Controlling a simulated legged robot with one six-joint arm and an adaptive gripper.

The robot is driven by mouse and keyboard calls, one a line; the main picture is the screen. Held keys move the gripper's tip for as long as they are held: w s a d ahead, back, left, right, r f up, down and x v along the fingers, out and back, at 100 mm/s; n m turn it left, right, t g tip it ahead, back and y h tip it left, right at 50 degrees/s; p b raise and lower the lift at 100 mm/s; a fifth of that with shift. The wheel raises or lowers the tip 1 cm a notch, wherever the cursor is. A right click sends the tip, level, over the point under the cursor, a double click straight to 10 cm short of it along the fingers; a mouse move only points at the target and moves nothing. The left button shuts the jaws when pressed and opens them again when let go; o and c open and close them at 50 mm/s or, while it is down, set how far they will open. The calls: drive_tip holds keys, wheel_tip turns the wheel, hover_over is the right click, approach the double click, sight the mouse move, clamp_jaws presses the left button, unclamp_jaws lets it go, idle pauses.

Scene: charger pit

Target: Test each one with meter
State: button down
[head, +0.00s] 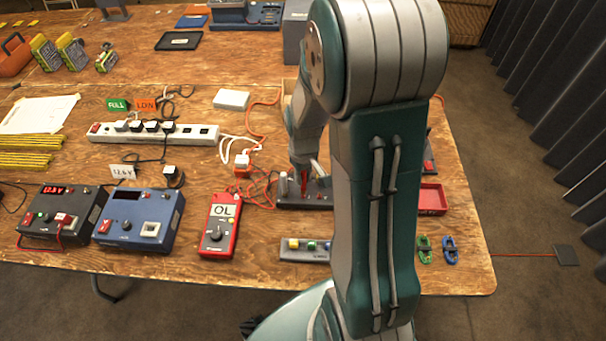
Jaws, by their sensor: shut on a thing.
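A red multimeter (218,226) lies face up near the table's front edge, and its screen reads OL. My gripper (304,180) is behind and left of my arm, pointing down over a dark block (290,203). It is shut on a small red piece (304,184), which looks like a meter probe. Whether its tip touches anything is too small to tell. Red and dark leads (258,187) run between the meter and the block. A grey holder (292,252) with small yellow, green and blue pieces sits right of the meter; my arm hides its right end.
Left of the meter stand a blue power unit (138,220) and a black one (62,215) reading about 12.3. A white power strip (155,132) with plugs lies behind. A red tray (432,199), green clip (424,250) and blue clip (450,250) lie to the right.

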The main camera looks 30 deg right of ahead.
drive_tip(key=shift+f, duration=0.75)
idle(0.9)
drive_tip(key=c, duration=0.5)
unclamp_jaws()
drive_tip(key=shift+c, duration=0.2)
drive_tip(key=shift+o, duration=0.3)
drive_tip(key=shift+o, duration=1.4)
drive_tip(key=shift+r, duration=3.75)
